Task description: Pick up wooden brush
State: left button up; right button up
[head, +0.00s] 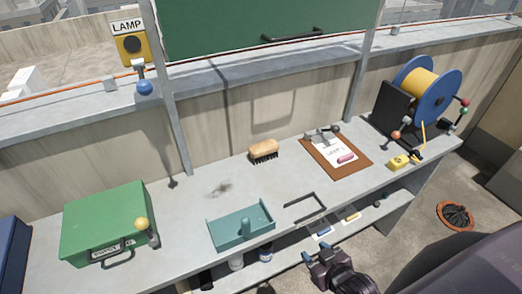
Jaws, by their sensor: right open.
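The wooden brush (264,150) lies on the grey workbench (190,200), near its back edge, with its tan wooden back up and dark bristles down. Nothing touches it. My right gripper (318,262) is open and empty at the bottom of the head view, in front of the bench's front edge. It is well short of the brush, lower and to the right in the picture. My left gripper is not in view.
A teal tray (226,242) and a black bracket (318,201) lie between my right gripper and the brush. A clipboard (356,165) lies right of the brush. A green case (90,222) stands at left, a cable reel (447,97) at right. Bare bench surrounds the brush.

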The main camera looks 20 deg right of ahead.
aim_at(264, 149)
jog(key=k+l+u, duration=0.2)
jog(key=l+u, duration=0.15)
jog(key=l, duration=0.15)
jog(key=k+l+u, duration=0.75)
jog(key=i+l, duration=0.1)
